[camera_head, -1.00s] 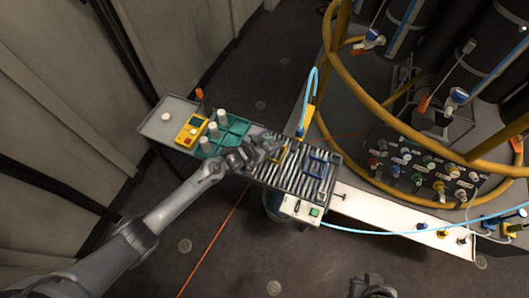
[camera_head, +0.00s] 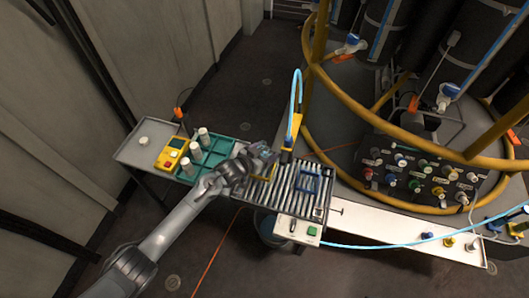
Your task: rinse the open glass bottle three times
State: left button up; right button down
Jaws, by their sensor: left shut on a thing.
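My left gripper (camera_head: 250,163) reaches in from the lower left, over the left end of the slatted drain rack (camera_head: 292,190). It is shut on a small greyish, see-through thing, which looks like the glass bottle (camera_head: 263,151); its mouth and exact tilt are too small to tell. Just right of it, a light blue hose (camera_head: 296,90) arches down to a yellow and blue nozzle (camera_head: 291,132), apart from the bottle. A teal tray (camera_head: 218,150) holds white-capped bottles (camera_head: 204,137) left of the gripper. My right gripper is not in view.
A yellow device (camera_head: 172,153) and a white round piece (camera_head: 144,140) lie on the grey bench at left. A control box with a green button (camera_head: 311,231) is at the rack's front. A yellow rail (camera_head: 352,92) and black valve panel (camera_head: 415,170) stand at right.

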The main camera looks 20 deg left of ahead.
pick_arm(q)
jog(key=shift+f+b, duration=0.4)
jog(key=shift+f, duration=0.3)
jog(key=shift+r+p, duration=0.35)
jog(key=shift+r, duration=0.05)
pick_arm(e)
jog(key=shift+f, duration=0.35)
pick_arm(q)
jog(key=shift+f, duration=0.5)
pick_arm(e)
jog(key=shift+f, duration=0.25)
pick_arm(q)
jog(key=shift+f+b, duration=0.8)
jog(key=shift+f, duration=0.05)
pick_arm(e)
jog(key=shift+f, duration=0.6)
pick_arm(q)
jog(key=shift+f+b, duration=0.3)
jog(key=shift+f, duration=0.65)
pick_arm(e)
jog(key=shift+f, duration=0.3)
pick_arm(q)
jog(key=o, duration=1.3)
